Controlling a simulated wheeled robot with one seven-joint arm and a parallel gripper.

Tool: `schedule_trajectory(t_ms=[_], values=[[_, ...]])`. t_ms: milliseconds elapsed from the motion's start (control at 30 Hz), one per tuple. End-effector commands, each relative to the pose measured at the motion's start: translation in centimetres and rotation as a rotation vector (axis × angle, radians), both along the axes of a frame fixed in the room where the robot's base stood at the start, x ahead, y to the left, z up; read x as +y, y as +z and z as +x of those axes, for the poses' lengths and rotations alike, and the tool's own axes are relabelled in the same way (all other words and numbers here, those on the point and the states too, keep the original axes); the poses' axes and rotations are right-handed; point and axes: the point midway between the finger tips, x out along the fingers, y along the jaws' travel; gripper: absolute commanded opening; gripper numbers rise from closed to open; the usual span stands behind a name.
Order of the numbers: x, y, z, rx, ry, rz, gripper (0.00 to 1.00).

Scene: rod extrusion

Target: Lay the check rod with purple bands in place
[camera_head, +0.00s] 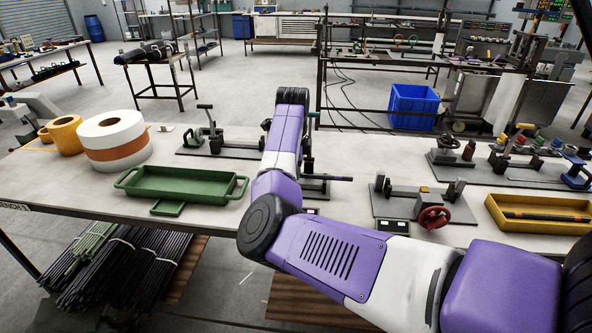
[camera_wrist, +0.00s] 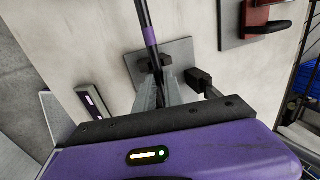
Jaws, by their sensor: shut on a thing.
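In the wrist view, the check rod (camera_wrist: 142,12) is dark with a purple band. My gripper (camera_wrist: 164,84) is shut on it, and the rod runs from between the fingers to the top edge. Below the rod is a grey plate (camera_wrist: 179,55) with dark upright blocks (camera_wrist: 150,62). I cannot tell whether the rod touches the blocks. In the head view my arm hides the gripper and most of this fixture; a dark bar (camera_head: 332,178) shows just right of the arm.
An empty green tray (camera_head: 127,186) stands left of my arm. A fixture with a red handwheel (camera_head: 434,217) is to the right. A yellow tray (camera_head: 495,212) holds a dark rod with orange marks (camera_head: 545,216). Large tape rolls (camera_head: 113,143) stand at the left. The front edge is partly clear.

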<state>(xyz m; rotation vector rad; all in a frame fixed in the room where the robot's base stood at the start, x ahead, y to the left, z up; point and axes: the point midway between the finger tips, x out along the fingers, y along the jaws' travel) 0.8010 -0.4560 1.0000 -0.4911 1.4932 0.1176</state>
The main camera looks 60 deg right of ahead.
Motion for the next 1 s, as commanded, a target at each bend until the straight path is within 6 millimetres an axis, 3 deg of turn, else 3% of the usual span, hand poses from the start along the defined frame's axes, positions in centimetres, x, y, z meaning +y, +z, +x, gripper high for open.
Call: schedule_trajectory(t_ms=[367, 400, 533, 867, 1000], values=[[0.0, 0.0, 0.0, 0.000, 0.000, 0.000, 0.00], [0.0, 0.0, 0.0, 0.000, 0.000, 0.000, 0.15], [0.0, 0.0, 0.0, 0.000, 0.000, 0.000, 0.38], [0.0, 0.2, 0.0, 0.000, 0.000, -0.001, 0.38], [0.3, 1.5, -0.1, -0.001, -0.001, -0.002, 0.38]])
